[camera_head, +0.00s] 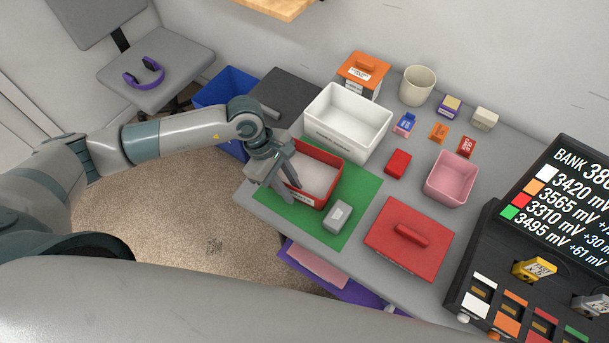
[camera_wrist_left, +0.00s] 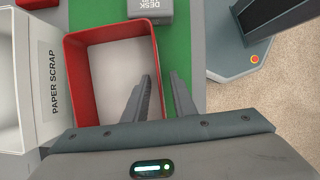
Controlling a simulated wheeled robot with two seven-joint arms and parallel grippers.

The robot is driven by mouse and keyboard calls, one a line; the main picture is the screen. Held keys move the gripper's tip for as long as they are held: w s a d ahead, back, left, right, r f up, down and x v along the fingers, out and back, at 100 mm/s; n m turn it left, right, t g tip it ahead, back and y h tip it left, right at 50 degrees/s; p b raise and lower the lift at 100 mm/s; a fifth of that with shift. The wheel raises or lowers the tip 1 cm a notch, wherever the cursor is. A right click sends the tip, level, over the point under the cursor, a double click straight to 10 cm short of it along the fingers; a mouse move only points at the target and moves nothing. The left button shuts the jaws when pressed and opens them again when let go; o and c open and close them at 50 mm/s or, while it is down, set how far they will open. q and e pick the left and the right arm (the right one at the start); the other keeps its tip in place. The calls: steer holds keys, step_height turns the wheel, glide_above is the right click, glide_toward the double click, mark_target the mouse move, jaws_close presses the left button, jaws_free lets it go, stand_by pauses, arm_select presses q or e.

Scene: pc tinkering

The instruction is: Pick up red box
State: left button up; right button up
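The open red box (camera_head: 336,181) with a pale inside stands on the green mat (camera_head: 358,193) in the head view. It also shows in the left wrist view, with its red wall (camera_wrist_left: 76,85) on the left. My left gripper (camera_head: 272,187) is at the box's near-left side, fingers pointing down. In the left wrist view the fingers (camera_wrist_left: 161,76) are apart, one on each side of the line of the box's right wall. My right gripper is not in view.
A grey block (camera_head: 338,215) stands beside the box on the mat. A white bin (camera_head: 352,143) is close behind. A red lid with a handle (camera_head: 408,240), a small red block (camera_head: 397,163) and a pink bin (camera_head: 451,180) are to the right.

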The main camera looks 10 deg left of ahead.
arm_select(q)
steer(key=shift+x, duration=0.95)
steer(key=shift+r, duration=0.1)
jaws_close()
